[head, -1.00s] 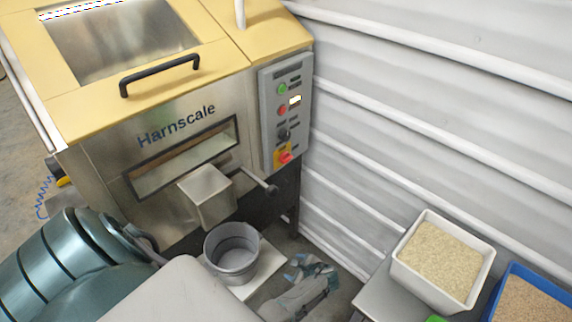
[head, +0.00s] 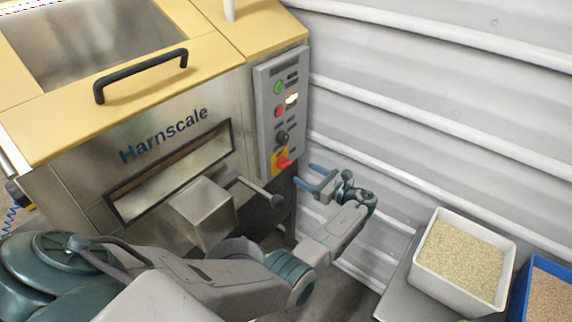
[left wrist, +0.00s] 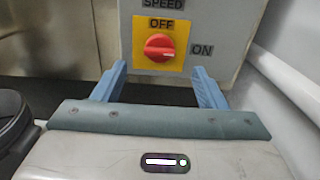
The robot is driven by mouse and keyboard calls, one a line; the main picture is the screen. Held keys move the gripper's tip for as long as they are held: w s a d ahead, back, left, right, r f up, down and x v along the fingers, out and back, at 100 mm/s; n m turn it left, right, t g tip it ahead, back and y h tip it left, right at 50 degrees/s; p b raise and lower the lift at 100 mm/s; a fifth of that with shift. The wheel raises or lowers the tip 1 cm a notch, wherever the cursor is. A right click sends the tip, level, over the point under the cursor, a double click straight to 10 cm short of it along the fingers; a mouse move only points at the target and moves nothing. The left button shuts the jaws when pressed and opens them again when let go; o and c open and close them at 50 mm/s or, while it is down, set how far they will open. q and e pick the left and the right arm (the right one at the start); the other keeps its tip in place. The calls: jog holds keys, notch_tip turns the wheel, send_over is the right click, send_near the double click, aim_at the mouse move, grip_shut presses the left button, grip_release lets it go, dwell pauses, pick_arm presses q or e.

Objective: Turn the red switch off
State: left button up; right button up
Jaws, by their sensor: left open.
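The red switch (head: 284,162) is a round red knob on a yellow plate, low on the grey control panel (head: 263,105). In the left wrist view the red switch (left wrist: 159,47) shows OFF above it and ON to its right; its grip bar lies roughly level, with a pale mark towards ON. My left gripper (head: 303,176) is open and empty, just right of and below the switch in the head view. In the left wrist view the blue fingers of my left gripper (left wrist: 158,72) stand apart below the switch, one to each side, not touching it. My right gripper is not in view.
The panel also has a green button (head: 279,87), a red button (head: 278,112) and a black knob (head: 281,138). A lever with a dark ball end (head: 277,202) sticks out below. The ribbed white wall (head: 440,110) is close on the right. A white bin of grain (head: 420,270) stands lower right.

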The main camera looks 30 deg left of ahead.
aim_at(288, 164)
pick_arm(q)
jog(key=a, duration=0.5)
jog(key=a+p, duration=0.1)
jog(key=a, duration=0.2)
jog(key=shift+w+a, duration=0.15)
jog(key=shift+w, duration=0.2)
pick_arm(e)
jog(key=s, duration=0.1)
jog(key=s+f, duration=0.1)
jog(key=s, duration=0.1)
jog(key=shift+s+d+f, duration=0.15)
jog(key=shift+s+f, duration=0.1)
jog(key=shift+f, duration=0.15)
pick_arm(q)
jog(key=c, duration=1)
